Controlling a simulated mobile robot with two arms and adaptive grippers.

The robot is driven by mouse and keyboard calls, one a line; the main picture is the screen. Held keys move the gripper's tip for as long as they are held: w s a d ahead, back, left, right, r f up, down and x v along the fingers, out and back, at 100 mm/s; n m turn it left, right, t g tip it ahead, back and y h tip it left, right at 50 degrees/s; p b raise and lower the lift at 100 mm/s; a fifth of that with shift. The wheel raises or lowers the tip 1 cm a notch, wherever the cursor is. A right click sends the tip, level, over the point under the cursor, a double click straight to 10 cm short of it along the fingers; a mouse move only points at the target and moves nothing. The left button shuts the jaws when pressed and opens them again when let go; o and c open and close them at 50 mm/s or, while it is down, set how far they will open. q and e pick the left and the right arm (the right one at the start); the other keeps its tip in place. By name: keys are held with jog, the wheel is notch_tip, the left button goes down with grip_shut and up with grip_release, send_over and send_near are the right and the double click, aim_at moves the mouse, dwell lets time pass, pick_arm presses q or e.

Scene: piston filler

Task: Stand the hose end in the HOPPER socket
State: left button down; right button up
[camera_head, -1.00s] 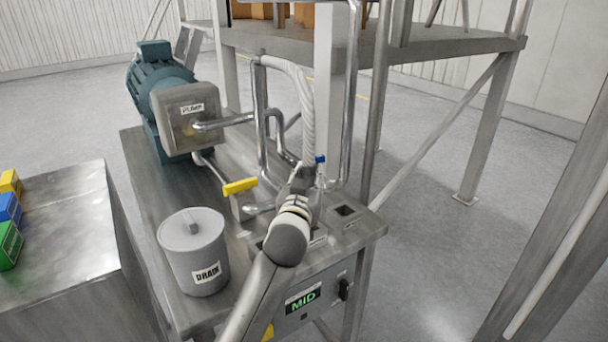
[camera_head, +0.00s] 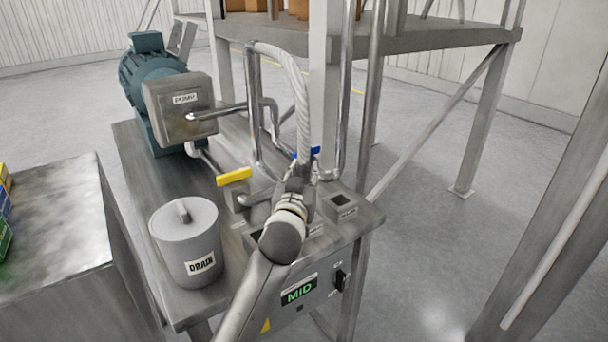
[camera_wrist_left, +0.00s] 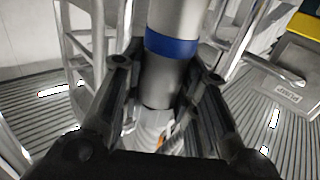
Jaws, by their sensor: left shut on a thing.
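In the head view my left gripper (camera_head: 295,183) is above the front part of the steel bench, between the yellow handle and an open square socket block (camera_head: 341,203). In the left wrist view its dark fingers (camera_wrist_left: 160,88) are closed around the hose end (camera_wrist_left: 172,78), a grey metal cylinder with a blue band. The white ribbed hose (camera_head: 300,95) arches up and back from the gripper. A second dark opening (camera_head: 254,237) shows partly behind my wrist. The labels by the openings are too small to read, so I cannot tell which is HOPPER. The hose tip is hidden in the head view.
A grey DRAIN bucket (camera_head: 186,240) stands left of my arm. A yellow handle (camera_head: 234,177), a blue piece (camera_head: 315,151) and steel pipes (camera_head: 254,110) are close to the gripper. The PUMP box (camera_head: 180,112) is behind. A panel reading MID (camera_head: 299,291) is in front.

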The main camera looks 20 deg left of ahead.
jog(key=shift+w, duration=0.3)
pick_arm(q)
jog(key=shift+f+b, duration=0.35)
jog(key=shift+f, duration=0.1)
jog(key=shift+f+b, duration=0.45)
jog(key=shift+f, duration=0.3)
pick_arm(e)
jog(key=shift+w+a+f, duration=0.15)
jog(key=shift+a+f, duration=0.1)
jog(key=shift+f, duration=0.6)
pick_arm(q)
jog(key=shift+f, duration=0.1)
jog(key=shift+f+b, duration=0.3)
pick_arm(e)
jog(key=shift+f, duration=0.2)
pick_arm(q)
jog(key=shift+f, duration=0.15)
pick_arm(e)
jog(key=shift+f, duration=0.15)
